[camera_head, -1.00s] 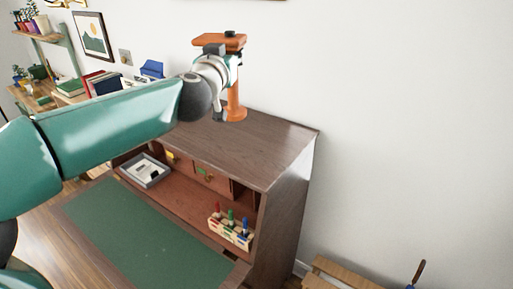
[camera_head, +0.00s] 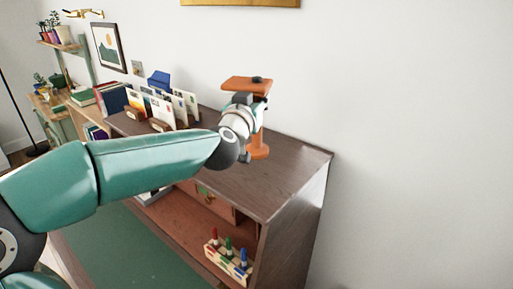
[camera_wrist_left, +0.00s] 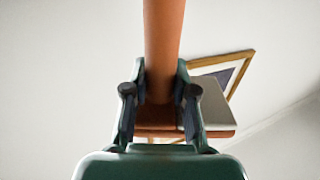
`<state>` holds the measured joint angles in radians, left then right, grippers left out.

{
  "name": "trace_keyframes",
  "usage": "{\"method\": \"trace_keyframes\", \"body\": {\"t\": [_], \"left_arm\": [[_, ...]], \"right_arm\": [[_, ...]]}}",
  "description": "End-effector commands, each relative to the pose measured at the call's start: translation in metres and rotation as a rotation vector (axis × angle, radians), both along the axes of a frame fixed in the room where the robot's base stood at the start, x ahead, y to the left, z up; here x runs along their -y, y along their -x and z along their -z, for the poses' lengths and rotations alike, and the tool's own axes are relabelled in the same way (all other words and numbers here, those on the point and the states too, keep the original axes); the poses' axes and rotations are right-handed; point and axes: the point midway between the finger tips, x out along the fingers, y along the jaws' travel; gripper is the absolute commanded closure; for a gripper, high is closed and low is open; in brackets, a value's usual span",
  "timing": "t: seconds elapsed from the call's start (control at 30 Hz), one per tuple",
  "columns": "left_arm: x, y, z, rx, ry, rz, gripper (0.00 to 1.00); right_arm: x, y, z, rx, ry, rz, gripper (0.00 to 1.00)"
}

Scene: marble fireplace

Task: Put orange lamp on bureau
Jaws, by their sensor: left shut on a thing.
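The orange lamp (camera_head: 258,150) is upright, with a flat wide top and a round base, over the back part of the bureau top. My left gripper (camera_head: 254,116) is shut on its stem, partly hiding it. In the left wrist view the orange stem (camera_wrist_left: 163,40) runs between the two fingers of the gripper (camera_wrist_left: 160,95). The bureau (camera_head: 275,182) is dark brown wood with an open green writing surface. I cannot tell whether the lamp base touches the bureau top. My right gripper is not in view.
A letter rack with envelopes (camera_head: 181,108) and several books (camera_head: 112,99) stand on the bureau top, left of the lamp. A holder with colored stamps (camera_head: 226,262) sits inside the bureau. The right part of the top is bare. A white wall (camera_head: 420,110) stands behind.

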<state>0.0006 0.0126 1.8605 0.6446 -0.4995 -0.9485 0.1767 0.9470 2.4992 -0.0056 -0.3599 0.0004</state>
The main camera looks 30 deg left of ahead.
Motion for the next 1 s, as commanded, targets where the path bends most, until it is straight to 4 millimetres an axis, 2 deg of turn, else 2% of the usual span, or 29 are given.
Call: {"method": "trace_keyframes", "body": {"t": [0.03,0.13,0.37,0.63,1.0], "left_arm": [[-0.001,0.001,0.018,-0.001,-0.002,-0.002,1.00],[-0.002,0.001,0.035,0.000,-0.002,-0.003,1.00],[-0.002,0.001,0.051,0.002,-0.001,-0.004,1.00],[-0.002,0.001,0.087,0.000,-0.001,-0.004,1.00],[-0.002,0.001,0.092,0.004,0.000,-0.004,1.00]], "right_arm": [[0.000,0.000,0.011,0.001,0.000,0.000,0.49],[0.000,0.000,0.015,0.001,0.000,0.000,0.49],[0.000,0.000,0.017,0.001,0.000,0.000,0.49],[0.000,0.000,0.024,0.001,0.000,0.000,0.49],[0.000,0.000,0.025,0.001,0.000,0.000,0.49]]}}
